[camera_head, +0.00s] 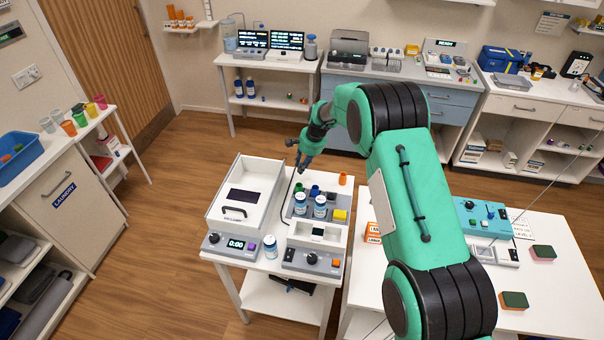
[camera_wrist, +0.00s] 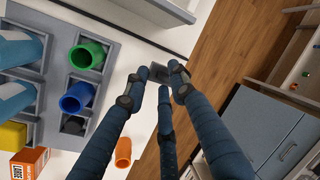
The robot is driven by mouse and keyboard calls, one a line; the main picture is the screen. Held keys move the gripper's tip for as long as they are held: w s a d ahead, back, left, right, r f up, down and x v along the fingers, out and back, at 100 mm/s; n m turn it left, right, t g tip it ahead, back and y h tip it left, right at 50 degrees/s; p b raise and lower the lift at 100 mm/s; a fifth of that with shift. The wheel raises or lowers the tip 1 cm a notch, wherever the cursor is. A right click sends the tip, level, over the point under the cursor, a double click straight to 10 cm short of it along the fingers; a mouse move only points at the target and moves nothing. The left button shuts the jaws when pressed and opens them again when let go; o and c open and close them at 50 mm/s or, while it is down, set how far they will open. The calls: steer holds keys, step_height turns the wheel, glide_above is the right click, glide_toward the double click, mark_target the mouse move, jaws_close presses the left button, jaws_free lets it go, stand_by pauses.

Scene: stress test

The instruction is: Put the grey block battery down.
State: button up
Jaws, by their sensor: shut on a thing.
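My gripper (camera_head: 304,167) hangs over the back left of the small white table (camera_head: 345,250) in the head view. In the wrist view its three dark fingers (camera_wrist: 155,75) close together around a small dark grey piece, the grey block battery (camera_wrist: 157,70). Only a little of the battery shows between the fingertips. I cannot tell whether it touches the white surface below. In the head view the battery is too small or hidden to make out.
A grey compartment tray (camera_wrist: 108,70) beside my gripper holds a green cup (camera_wrist: 86,55), a blue cup (camera_wrist: 77,97), bottles (camera_head: 320,206) and a yellow block (camera_head: 340,215). An orange cup (camera_wrist: 123,150) stands beside it. A white open-topped device (camera_head: 250,195) is left; floor lies beyond the table edge.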

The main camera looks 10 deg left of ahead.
stand_by(0.3)
steer(key=shift+f, duration=1.9)
steer(key=shift+f, duration=0.1)
steer(key=o, duration=1.1)
steer(key=v, duration=1.2)
